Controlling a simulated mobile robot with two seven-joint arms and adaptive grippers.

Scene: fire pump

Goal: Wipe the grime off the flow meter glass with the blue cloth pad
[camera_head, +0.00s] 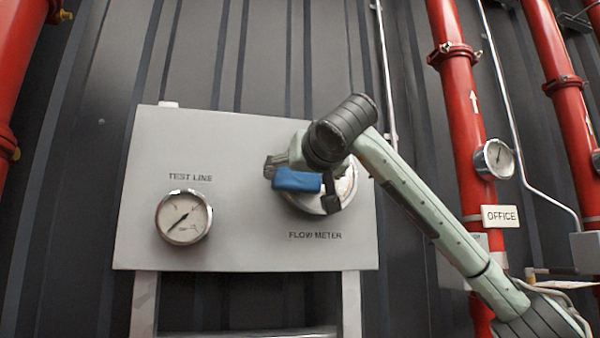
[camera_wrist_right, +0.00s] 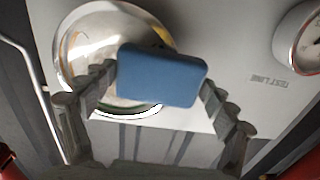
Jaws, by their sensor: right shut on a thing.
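The flow meter (camera_head: 346,186) is a round gauge with a shiny metal rim on the grey panel, above the words FLOW METER. My right gripper (camera_head: 297,178) is in front of it and shut on the blue cloth pad (camera_head: 298,180). In the right wrist view the pad (camera_wrist_right: 162,75) sits between the two fingers of the right gripper (camera_wrist_right: 160,85), over part of the flow meter (camera_wrist_right: 85,50). The pad and gripper hide much of the glass, and I cannot tell whether the pad touches it. Brownish marks show on the visible glass. My left gripper is not in view.
The grey panel (camera_head: 240,240) also carries the TEST LINE gauge (camera_head: 183,217) at the left. The space in front of the panel's left half is clear.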

